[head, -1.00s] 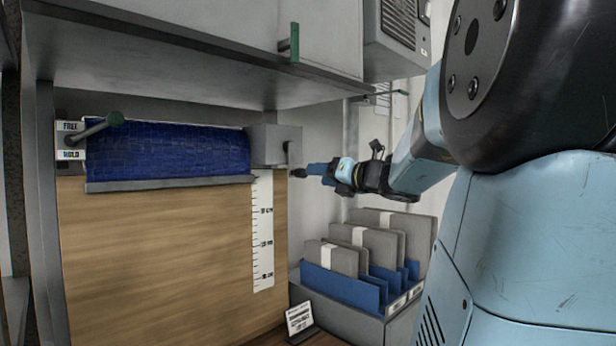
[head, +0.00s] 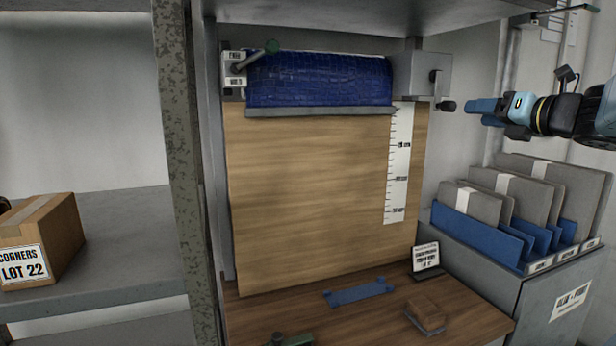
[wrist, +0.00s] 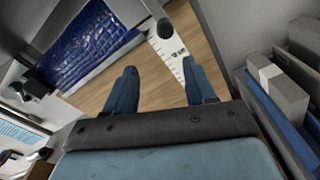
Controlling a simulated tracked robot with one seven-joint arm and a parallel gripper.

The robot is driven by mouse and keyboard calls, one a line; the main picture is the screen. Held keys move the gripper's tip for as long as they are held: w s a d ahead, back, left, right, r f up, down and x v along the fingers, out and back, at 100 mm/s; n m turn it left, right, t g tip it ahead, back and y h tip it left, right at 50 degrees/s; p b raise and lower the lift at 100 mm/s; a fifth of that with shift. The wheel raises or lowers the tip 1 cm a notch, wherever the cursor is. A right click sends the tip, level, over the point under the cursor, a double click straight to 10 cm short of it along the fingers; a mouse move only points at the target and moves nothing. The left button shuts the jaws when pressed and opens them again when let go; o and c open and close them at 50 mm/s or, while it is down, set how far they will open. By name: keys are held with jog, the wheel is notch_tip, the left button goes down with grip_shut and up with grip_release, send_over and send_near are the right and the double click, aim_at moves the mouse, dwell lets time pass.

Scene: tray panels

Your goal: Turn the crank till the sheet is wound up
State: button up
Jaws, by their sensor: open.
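The blue sheet (head: 318,80) shows as a short textured band at the top of the wooden board, with a grey bar (head: 320,111) along its lower edge. The bar is level with the top of the white scale (head: 398,165). A grey box (head: 424,72) at the sheet's right end carries the crank (head: 436,88), its arm hanging down to a dark knob (head: 446,106). My gripper (head: 472,106) is just right of the knob, apart from it. In the wrist view its fingers (wrist: 158,72) are open and empty, with the knob (wrist: 165,28) ahead between them.
A bin of grey folders (head: 520,205) stands below my arm. A shelf (head: 330,20) overhangs the sheet. A carton (head: 42,235) is on the left rack. The board's front is clear.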

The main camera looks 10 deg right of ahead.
jog(key=s+a+f+n+g+y, duration=0.1)
jog(key=s+a+f+n+g, duration=0.25)
jog(key=a+f+n, duration=0.45)
jog(key=s+a+f+n+g, duration=0.3)
jog(key=a+f+n+g, duration=0.2)
jog(key=a+n, duration=0.6)
jog(key=s+f+n+g+h, duration=0.3)
jog(key=s+f+n+h, duration=0.2)
jog(key=n, duration=1.3)
jog(key=shift+s+a+f+n+h, duration=0.3)
jog(key=shift+s+a+f+n, duration=0.15)
jog(key=shift+s+f, duration=1.45)
jog(key=shift+s+r, duration=0.1)
jog(key=shift+r, duration=0.05)
jog(key=shift+c, duration=0.2)
